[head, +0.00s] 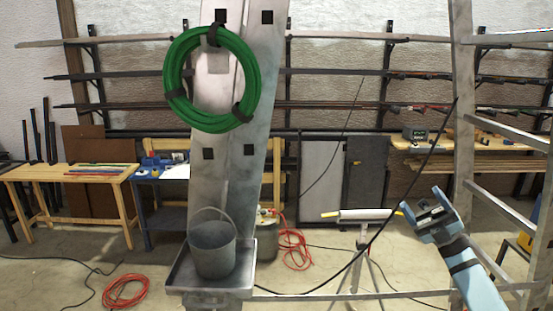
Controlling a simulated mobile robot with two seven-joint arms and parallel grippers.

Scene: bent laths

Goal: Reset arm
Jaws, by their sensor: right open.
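My right gripper (430,212) is at the right of the head view, at the end of my light blue arm. Its jaws are open and I see nothing between them. A thin black cable passes close by it; I cannot tell whether they touch. My left gripper is not in view.
A metal column (222,170) stands ahead with a coiled green hose (173,85) on it and a grey bucket (212,250) on its tray (245,275). A metal ladder frame (462,100) stands at right. A wooden table (75,172) is at left. Red cable (125,291) lies on the floor.

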